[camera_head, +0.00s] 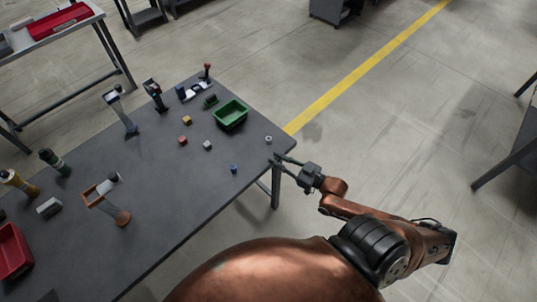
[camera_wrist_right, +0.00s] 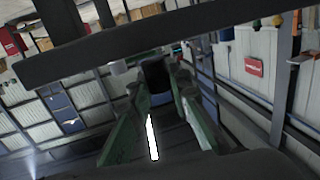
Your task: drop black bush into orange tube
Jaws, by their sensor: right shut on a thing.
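My right gripper (camera_head: 279,157) is just off the right edge of the dark table, with its fingertips pointing left towards the corner. In the right wrist view a dark round piece, the black bush (camera_wrist_right: 157,76), sits between the fingertips, and the jaws are shut on it. In the head view the bush is too small to make out. My left gripper is not in view.
The dark table (camera_head: 170,215) carries a green bin (camera_head: 231,114), a red bin (camera_head: 12,252) and a pale ring (camera_head: 268,139) near the gripper. Small yellow (camera_head: 187,120), red (camera_head: 182,140) and blue (camera_head: 233,169) pieces lie mid-table. Other stands rise at the back. The near table is mostly clear.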

